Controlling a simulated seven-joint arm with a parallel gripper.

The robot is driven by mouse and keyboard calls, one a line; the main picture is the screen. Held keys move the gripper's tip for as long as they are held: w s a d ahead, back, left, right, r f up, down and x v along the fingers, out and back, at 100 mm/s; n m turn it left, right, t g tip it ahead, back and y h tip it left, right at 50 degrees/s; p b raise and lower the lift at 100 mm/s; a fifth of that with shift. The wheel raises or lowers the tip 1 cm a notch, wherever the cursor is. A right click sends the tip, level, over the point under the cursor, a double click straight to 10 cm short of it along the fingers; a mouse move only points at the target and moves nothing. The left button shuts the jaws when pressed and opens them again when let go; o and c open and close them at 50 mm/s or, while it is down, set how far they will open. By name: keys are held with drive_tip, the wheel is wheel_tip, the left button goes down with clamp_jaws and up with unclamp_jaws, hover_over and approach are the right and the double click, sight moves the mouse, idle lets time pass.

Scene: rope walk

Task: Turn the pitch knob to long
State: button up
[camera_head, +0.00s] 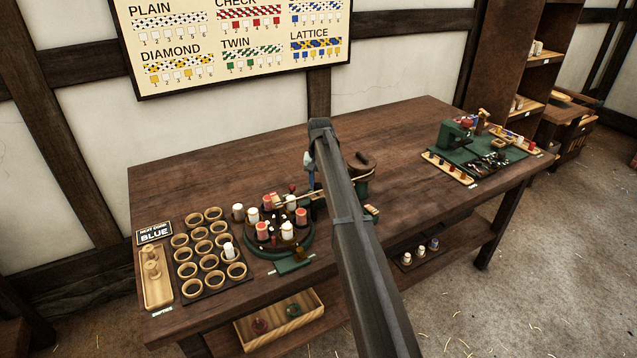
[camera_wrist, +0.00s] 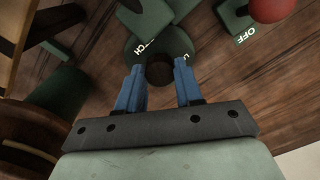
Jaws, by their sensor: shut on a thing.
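The pitch knob (camera_wrist: 160,77) is a dark round knob on a green disc-shaped base (camera_wrist: 138,50). The knob's pointer cannot be made out. In the head view my arm hides the knob, and only a bit of a blue finger (camera_head: 309,178) shows beside the arm.
A red ball-topped control with an "OFF" plate (camera_wrist: 242,28) is close at the right. In the head view, the braiding machine with red and white bobbins (camera_head: 279,232) stands left of my arm. A green tool station (camera_head: 480,150) is far right. The table's back middle is clear.

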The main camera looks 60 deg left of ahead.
sight(319, 185)
drive_tip(key=shift+n, duration=2.3)
drive_tip(key=o, duration=1)
drive_tip(key=shift+o, duration=0.2)
wheel_tip(319, 185, up, 14)
drive_tip(key=shift+w+f, duration=0.1)
